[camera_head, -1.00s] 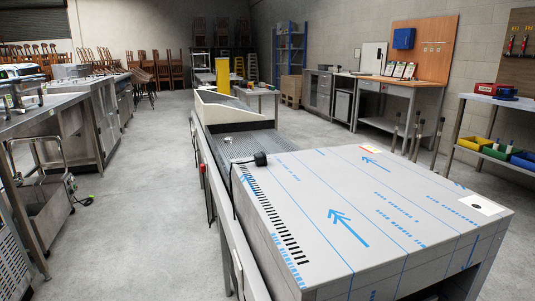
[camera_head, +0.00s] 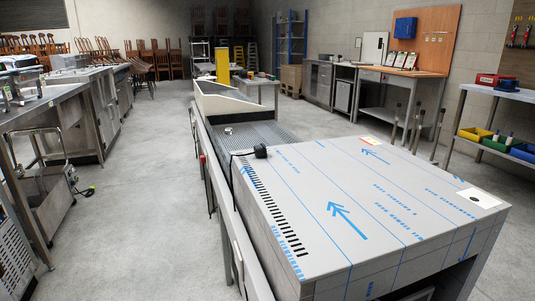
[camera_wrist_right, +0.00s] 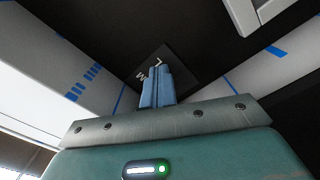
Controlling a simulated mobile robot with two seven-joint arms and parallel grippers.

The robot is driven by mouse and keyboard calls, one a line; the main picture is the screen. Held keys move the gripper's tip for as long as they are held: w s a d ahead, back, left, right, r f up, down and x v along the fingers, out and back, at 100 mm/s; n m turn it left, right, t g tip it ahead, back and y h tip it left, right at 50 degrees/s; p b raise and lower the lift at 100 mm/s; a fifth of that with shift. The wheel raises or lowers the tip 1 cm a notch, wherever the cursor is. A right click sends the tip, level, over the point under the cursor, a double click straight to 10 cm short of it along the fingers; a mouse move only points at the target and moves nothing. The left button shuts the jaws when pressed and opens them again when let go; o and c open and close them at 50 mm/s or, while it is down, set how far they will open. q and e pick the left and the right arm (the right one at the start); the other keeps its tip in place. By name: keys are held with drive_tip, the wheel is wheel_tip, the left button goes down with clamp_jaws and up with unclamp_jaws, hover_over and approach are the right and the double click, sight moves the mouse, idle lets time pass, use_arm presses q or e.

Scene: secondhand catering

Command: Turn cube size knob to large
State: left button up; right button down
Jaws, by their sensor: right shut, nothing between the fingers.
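In the right wrist view, a dark label plate (camera_wrist_right: 172,62) carries pale letters, an "L" near the top and an "M" to its left. My right gripper (camera_wrist_right: 155,72) is shut and empty, its light blue fingers pointing at this plate and overlapping its lower part. I cannot make out the cube size knob; the fingers may hide it. I cannot tell whether the fingertips touch the plate. No gripper shows in the head view, and my left gripper is in neither view.
A long machine with a film-covered grey top (camera_head: 400,235) and blue arrows fills the head view's lower right. A black object (camera_head: 260,151) sits on its far left edge. A wheeled cart (camera_head: 50,190) stands left. The floor (camera_head: 140,235) between them is clear.

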drive_tip(key=p+v, duration=0.2)
drive_tip(key=v, duration=0.4)
drive_tip(key=shift+d+f+p, duration=0.2)
drive_tip(key=shift+f+p, duration=0.15)
drive_tip(key=shift+w, duration=0.1)
idle(0.4)
